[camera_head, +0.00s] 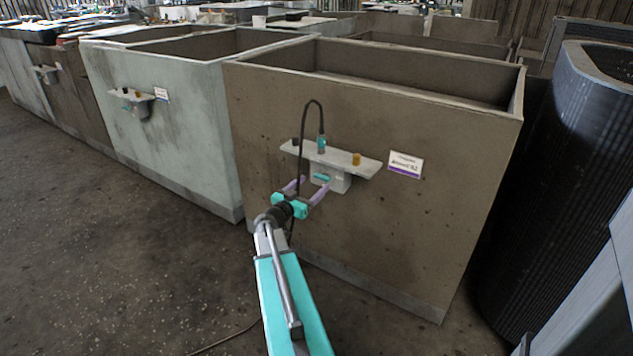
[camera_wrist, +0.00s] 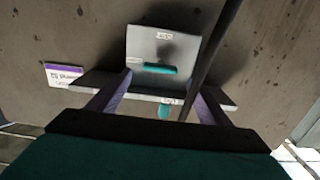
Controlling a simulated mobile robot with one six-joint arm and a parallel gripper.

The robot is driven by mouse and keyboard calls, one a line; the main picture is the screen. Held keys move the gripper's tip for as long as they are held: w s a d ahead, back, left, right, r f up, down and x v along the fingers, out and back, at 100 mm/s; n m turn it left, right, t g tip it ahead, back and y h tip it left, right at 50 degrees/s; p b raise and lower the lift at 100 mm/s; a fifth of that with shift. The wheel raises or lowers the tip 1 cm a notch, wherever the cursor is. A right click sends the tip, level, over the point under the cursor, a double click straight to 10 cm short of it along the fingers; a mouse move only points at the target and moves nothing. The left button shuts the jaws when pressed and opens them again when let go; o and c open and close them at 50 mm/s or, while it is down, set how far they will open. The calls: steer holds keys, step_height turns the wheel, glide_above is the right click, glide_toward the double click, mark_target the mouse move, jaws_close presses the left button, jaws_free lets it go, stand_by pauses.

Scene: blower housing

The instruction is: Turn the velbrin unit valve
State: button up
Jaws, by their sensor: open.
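A teal bar-shaped handle (camera_head: 321,177) sits on a pale box under a shelf on the brown tank's front. I take it as the valve; its small label is unreadable. In the wrist view the teal handle (camera_wrist: 160,69) lies crosswise on the pale plate, between and just ahead of my fingertips. My gripper (camera_head: 314,184) has its two purple fingers spread, with nothing between them that I can see touching. The fingers also show in the wrist view (camera_wrist: 160,82), one on each side of the handle. A second teal part (camera_head: 321,145) stands on the shelf top.
A dark cable arches over the shelf. A grey tank (camera_head: 165,110) stands left, a black ribbed cylinder (camera_head: 560,190) right. Floor at left is open.

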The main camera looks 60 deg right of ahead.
mark_target(320, 178)
steer(key=shift+d, duration=2.65)
